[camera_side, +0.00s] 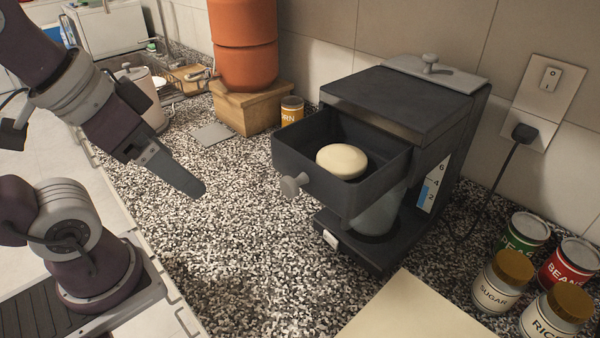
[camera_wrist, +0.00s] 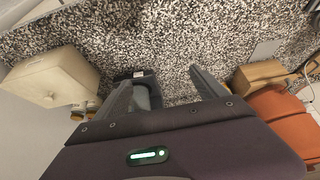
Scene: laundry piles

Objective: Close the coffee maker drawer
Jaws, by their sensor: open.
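The dark coffee maker (camera_side: 410,100) stands against the tiled wall in the side view. A cream round object (camera_side: 342,161) lies in the drawer.
An orange urn (camera_side: 245,45) on a wooden block (camera_side: 238,107) stands at the back left. Cans and jars (camera_side: 502,280) stand at the right. A cream box (camera_wrist: 50,80) with a knob shows in the wrist view. Speckled counter (camera_side: 240,240) between gripper and drawer is clear.

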